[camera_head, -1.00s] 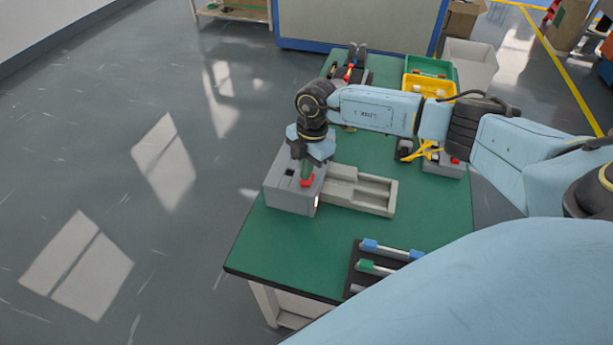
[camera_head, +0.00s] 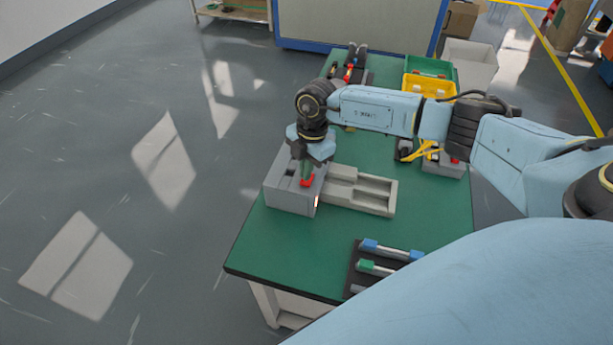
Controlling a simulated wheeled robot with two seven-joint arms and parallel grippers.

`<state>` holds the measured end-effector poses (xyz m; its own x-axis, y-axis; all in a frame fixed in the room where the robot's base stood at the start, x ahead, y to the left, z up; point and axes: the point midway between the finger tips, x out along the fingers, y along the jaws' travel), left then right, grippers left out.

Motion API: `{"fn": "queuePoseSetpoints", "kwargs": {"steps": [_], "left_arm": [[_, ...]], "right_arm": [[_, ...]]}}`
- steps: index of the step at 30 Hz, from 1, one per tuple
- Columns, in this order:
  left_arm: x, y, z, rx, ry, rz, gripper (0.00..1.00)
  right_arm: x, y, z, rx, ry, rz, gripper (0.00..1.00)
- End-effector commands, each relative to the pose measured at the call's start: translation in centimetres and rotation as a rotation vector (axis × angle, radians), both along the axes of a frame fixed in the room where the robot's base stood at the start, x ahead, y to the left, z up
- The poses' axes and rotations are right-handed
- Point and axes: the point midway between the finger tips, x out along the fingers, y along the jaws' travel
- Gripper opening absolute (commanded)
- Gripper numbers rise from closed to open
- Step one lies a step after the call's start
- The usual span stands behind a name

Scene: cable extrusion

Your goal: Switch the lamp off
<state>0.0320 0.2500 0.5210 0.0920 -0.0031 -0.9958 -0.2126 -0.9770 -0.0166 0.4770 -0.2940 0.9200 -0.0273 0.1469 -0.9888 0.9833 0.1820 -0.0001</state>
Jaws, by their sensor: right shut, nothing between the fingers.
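A grey box (camera_head: 288,196) stands at the left edge of the green table. It has a dark square opening on top, a red part (camera_head: 306,182) on top, and a small reddish glow low on its right side. I cannot make out a separate lamp; the glow may belong to it. My right gripper (camera_head: 306,172) points down over the box, shut and empty, with its tips at or just above the red part. Whether they touch it I cannot tell. The arm hides part of the box's back. My left gripper is not in view.
A beige tray (camera_head: 377,197) adjoins the box on the right. A dark rack (camera_head: 356,274) with blue and green handled tools lies in front. Yellow and green bins (camera_head: 430,82) and a grey device with yellow parts (camera_head: 443,167) stand behind. Bare green table (camera_head: 300,245) lies in front.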

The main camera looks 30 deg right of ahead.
Motion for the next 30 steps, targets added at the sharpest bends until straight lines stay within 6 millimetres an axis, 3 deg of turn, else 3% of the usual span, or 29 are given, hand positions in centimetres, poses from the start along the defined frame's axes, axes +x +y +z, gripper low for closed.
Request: {"fn": "queuePoseSetpoints", "kwargs": {"steps": [30], "left_arm": [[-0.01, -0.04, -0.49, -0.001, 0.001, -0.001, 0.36]], "right_arm": [[-0.01, 0.01, -0.83, 0.000, 0.001, 0.000, 0.00]]}}
